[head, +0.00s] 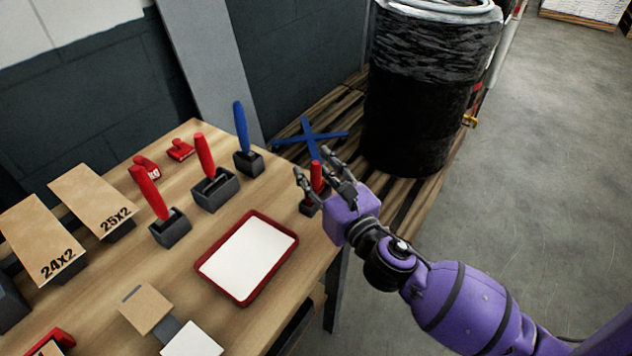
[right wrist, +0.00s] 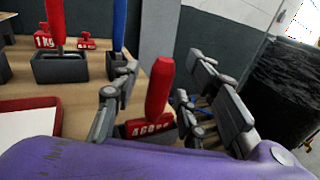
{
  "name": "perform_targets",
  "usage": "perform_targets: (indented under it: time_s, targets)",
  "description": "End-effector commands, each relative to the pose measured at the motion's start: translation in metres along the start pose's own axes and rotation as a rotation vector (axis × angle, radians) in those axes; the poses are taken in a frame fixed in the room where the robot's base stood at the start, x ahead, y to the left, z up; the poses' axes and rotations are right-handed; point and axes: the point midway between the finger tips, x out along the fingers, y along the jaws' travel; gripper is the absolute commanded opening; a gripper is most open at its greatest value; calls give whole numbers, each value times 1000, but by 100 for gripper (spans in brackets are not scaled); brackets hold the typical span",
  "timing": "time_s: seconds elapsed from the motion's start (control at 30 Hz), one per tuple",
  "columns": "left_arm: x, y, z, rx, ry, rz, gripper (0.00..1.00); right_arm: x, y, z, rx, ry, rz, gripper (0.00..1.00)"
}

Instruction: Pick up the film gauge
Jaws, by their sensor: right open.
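A red-handled tool (head: 317,178) stands upright at the right corner of the table, partly hidden by my gripper. In the right wrist view its red handle (right wrist: 159,88) rises from a dark base with a red label that seems to start with "400". It looks like the film gauge, though I cannot read the whole label. My right gripper (head: 318,168) is open, with its fingers around the handle. In the right wrist view the fingers (right wrist: 163,72) stand on either side of the handle, with gaps. My left gripper is not in view.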

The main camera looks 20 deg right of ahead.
Motion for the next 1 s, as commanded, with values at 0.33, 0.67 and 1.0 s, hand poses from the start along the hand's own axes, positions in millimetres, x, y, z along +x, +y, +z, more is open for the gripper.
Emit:
perform_targets:
  time_s: [0.33,0.67,1.0]
  targets:
    - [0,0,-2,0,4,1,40,0,0,0,0,0,0,2]
    - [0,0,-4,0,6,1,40,0,0,2,0,-1,1,0]
    - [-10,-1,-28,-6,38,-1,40,0,0,65,-6,-8,3,0]
